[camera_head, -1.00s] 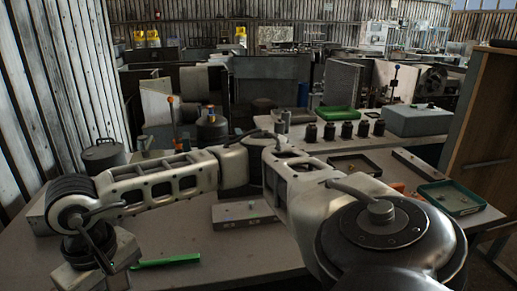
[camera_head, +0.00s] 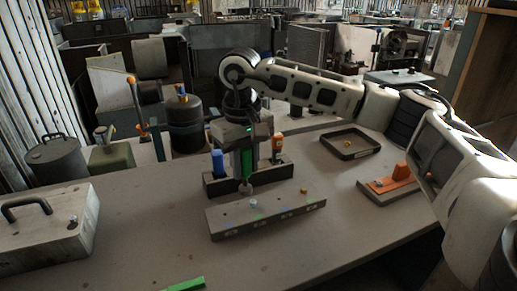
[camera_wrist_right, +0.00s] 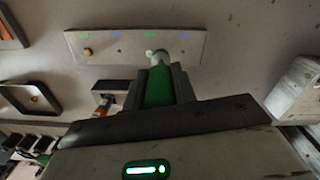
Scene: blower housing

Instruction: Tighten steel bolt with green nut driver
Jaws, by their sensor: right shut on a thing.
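My right gripper (camera_head: 244,160), at the end of the arm coming from the right, is shut on the green nut driver (camera_head: 245,168). The driver stands upright with its metal tip down. In the right wrist view the green handle (camera_wrist_right: 158,88) sits between the dark fingers. The tip is over the grey bar (camera_head: 268,213), at or close above the steel bolt (camera_head: 253,203); I cannot tell if they touch. The bar's brass-coloured bolt (camera_head: 303,190) is apart, to the right. My left gripper is not in view.
A dark rack behind the bar holds a blue-handled (camera_head: 217,163) and an orange-handled tool (camera_head: 277,148). A dark tray (camera_head: 350,144) and an orange part on a plate (camera_head: 391,182) lie right. A grey case (camera_head: 45,230) stands left. The table front is mostly clear.

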